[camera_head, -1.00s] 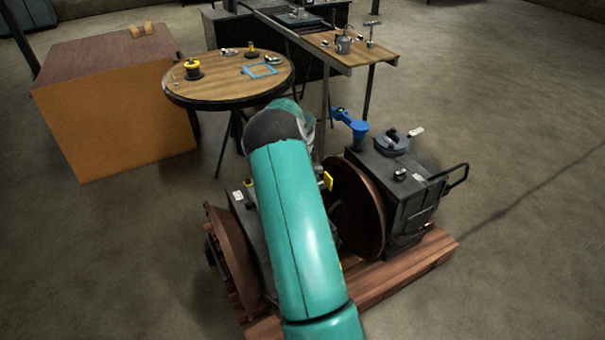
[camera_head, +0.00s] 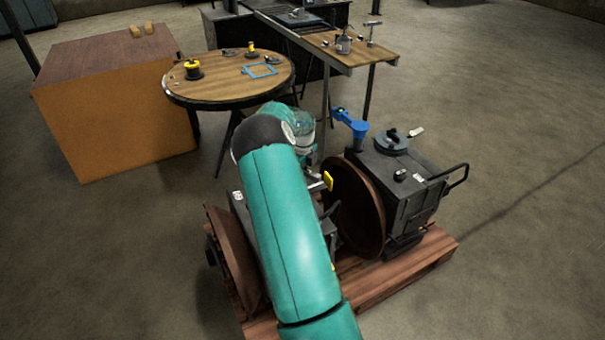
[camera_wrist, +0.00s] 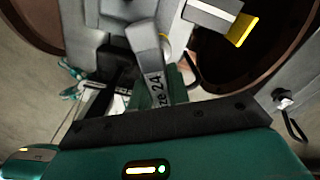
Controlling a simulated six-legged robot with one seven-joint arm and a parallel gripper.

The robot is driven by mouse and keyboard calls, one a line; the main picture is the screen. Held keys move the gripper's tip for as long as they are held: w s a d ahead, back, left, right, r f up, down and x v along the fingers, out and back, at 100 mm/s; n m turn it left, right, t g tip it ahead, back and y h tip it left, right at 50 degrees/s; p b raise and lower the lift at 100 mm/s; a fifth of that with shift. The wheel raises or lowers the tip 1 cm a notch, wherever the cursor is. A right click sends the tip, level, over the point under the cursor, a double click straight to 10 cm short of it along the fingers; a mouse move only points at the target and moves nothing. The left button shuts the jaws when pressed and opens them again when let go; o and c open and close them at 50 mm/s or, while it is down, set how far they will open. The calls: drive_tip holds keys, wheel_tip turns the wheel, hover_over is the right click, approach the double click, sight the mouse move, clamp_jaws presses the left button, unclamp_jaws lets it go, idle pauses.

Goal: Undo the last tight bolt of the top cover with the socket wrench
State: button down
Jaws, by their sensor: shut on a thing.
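In the head view my teal arm hides most of the engine block (camera_head: 238,203) on the left of the pallet, and the gripper is largely hidden behind the arm. The top cover and the tight bolt cannot be made out, so I cannot tell whether the socket is seated on a bolt.
A yellow-tipped lever (camera_wrist: 242,30) stands close to the gripper. A brown disc (camera_head: 358,212) and a second dark block (camera_head: 395,178) with a blue funnel (camera_head: 350,124) are to the right on the wooden pallet (camera_head: 425,255). A round table (camera_head: 215,92) stands behind.

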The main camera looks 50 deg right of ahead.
drive_tip(key=shift+f, duration=0.1)
drive_tip(key=shift+f, duration=0.65)
drive_tip(key=n, duration=0.3)
drive_tip(key=shift+r, duration=0.1)
idle(1.7)
drive_tip(key=shift+r, duration=1.7)
